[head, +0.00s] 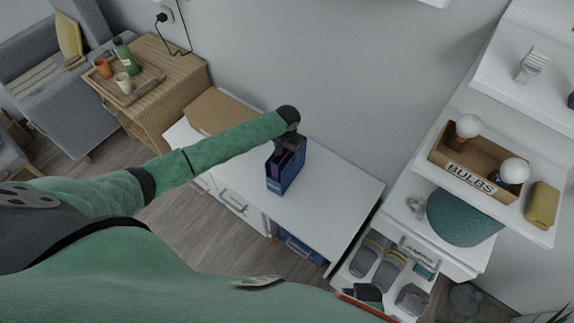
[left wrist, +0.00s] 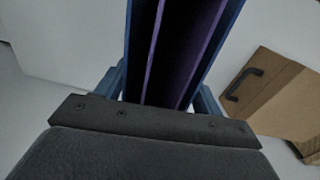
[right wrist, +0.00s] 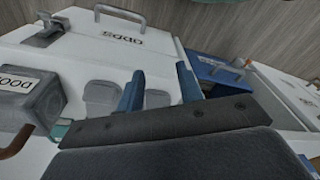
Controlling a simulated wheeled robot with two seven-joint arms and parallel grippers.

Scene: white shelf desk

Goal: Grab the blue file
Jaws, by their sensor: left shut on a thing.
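The blue file (head: 286,173) is an upright, box-like holder on the white desk (head: 325,202), with purple showing inside it. My left gripper (head: 287,146) comes from above and is shut on the file's upper part. In the left wrist view the file (left wrist: 214,40) rises between the two blue fingers (left wrist: 160,88). I cannot tell whether its base touches the desk. My right gripper (right wrist: 160,75) shows only in the right wrist view, with its fingers apart and nothing between them.
A cardboard box (head: 213,112) stands behind the file on the desk. A labelled open drawer (head: 345,275) with grey slippers is at lower right. A blue box (head: 301,249) sits below the desk. A BULBS box (head: 440,157) is on the right shelf. The desk's right part is clear.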

